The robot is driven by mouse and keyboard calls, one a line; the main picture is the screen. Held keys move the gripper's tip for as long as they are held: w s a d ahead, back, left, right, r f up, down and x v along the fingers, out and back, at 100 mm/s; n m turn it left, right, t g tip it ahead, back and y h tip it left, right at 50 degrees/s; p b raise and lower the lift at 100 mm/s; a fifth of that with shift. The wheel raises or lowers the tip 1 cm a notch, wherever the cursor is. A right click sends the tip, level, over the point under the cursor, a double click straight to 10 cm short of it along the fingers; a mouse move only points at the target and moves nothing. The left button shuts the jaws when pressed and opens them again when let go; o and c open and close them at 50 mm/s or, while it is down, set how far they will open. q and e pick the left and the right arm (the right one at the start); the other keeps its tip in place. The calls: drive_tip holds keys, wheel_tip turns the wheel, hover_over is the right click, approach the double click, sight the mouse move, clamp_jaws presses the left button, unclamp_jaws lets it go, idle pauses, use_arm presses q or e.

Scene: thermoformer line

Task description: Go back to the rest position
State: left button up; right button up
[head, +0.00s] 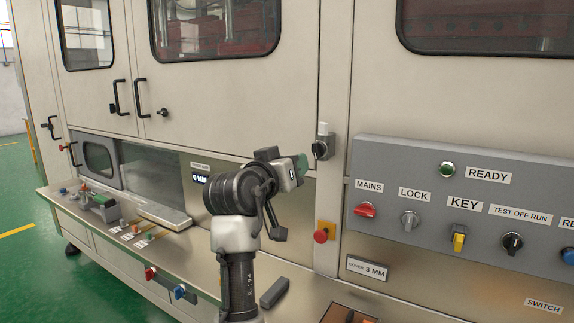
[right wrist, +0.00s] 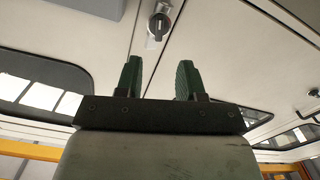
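My right arm rises from the bottom of the head view, and its gripper (head: 303,164) is in front of the machine's pale front, just left of a dark knob (head: 320,149) with a silver top. In the right wrist view the two green fingers of my right gripper (right wrist: 157,82) stand apart with nothing between them. A knob on a small silver plate (right wrist: 158,22) shows beyond the fingertips, apart from them. My left gripper is not in view.
A grey control panel (head: 390,160) with labelled switches stands right of my arm. A red button on a yellow plate (head: 321,236) is close to the arm's right. A metal ledge (head: 200,262) with small controls runs along the machine. Green floor (head: 28,265) is clear at left.

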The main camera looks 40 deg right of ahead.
drive_tip(key=s+a+f+n+t+y, duration=0.1)
drive_tip(key=s+a+f+n+y, duration=0.15)
drive_tip(key=f, duration=0.75)
drive_tip(key=s+a+f+n+y, duration=0.1)
drive_tip(key=s+f+n+y, duration=0.15)
drive_tip(key=f, duration=0.75)
drive_tip(key=s+a+f+n+t+y, duration=0.1)
drive_tip(key=f+n+y, duration=0.15)
drive_tip(key=f, duration=0.75)
drive_tip(key=s+a+f+n+g+y, duration=0.3)
drive_tip(key=s+a+f+y, duration=0.4)
drive_tip(key=s, duration=0.5)
drive_tip(key=s+a+f+n+g+y, duration=0.25)
drive_tip(key=s+a+f, duration=0.25)
drive_tip(key=s+f, duration=0.5)
wheel_tip(320, 180, down, 23)
drive_tip(key=s+g, duration=0.1)
drive_tip(key=s, duration=0.1)
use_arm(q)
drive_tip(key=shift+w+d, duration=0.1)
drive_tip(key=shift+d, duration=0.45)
use_arm(e)
drive_tip(key=s+d+f+g, duration=0.1)
drive_tip(key=s+d+f, duration=0.2)
drive_tip(key=s+f, duration=1.3)
drive_tip(key=shift+s+d+f, duration=0.2)
drive_tip(key=shift+f, duration=0.35)
